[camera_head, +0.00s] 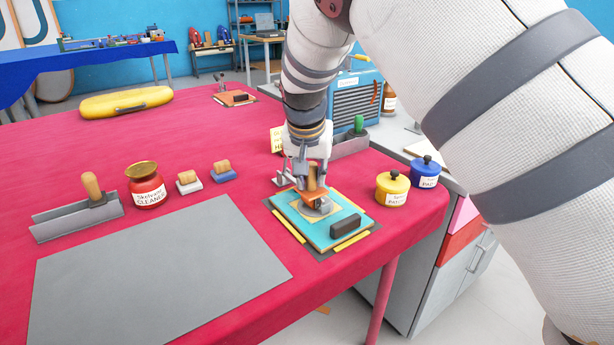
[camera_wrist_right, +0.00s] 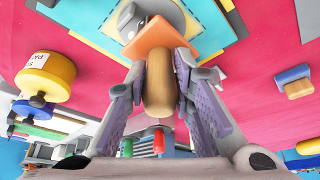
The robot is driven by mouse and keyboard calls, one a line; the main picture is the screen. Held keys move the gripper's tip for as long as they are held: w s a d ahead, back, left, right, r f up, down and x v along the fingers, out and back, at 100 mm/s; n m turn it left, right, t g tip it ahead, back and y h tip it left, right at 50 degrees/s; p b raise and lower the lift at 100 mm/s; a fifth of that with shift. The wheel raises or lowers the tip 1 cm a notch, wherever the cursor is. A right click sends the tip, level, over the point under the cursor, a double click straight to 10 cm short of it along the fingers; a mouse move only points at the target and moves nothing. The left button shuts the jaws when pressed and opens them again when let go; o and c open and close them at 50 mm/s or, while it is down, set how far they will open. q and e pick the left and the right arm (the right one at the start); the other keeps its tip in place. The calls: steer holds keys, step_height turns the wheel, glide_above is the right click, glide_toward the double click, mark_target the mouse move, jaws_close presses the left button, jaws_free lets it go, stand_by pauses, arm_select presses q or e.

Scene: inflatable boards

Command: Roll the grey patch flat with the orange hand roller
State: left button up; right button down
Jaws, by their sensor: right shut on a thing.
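The orange hand roller (camera_head: 318,190) stands over the teal board (camera_head: 296,219), and my right gripper (camera_head: 308,168) is shut on it from above. In the right wrist view, the fingers of my right gripper (camera_wrist_right: 160,72) are on both sides of its wooden handle (camera_wrist_right: 158,92), with the orange part (camera_wrist_right: 160,47) beyond them. The grey patch (camera_head: 327,209) lies on a cream square on the board. It also shows beyond the roller in the wrist view (camera_wrist_right: 172,14). The roller partly hides the patch, and I cannot tell whether they touch. My left gripper is out of view.
A dark block (camera_head: 345,226) lies on the board's near side. Yellow (camera_head: 391,190) and blue (camera_head: 426,173) pots stand to the right, near the table edge. A red jar (camera_head: 147,186) and two small wooden-handled blocks (camera_head: 222,172) stand left. A grey sheet (camera_head: 150,270) covers the front left.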

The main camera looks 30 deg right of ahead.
steer(key=shift+w+d, duration=0.15)
steer(key=shift+d, duration=1.75)
steer(key=shift+a, duration=0.9)
steer(key=shift+s+a+f, duration=0.1)
steer(key=shift+s+a, duration=0.05)
steer(key=shift+a, duration=0.95)
steer(key=shift+s+a, duration=0.15)
steer(key=shift+a, duration=0.9)
steer(key=shift+w+d, duration=0.15)
steer(key=shift+d, duration=1.4)
steer(key=shift+w+d, duration=0.15)
steer(key=shift+d, duration=1.4)
step_height(320, 180, up, 7)
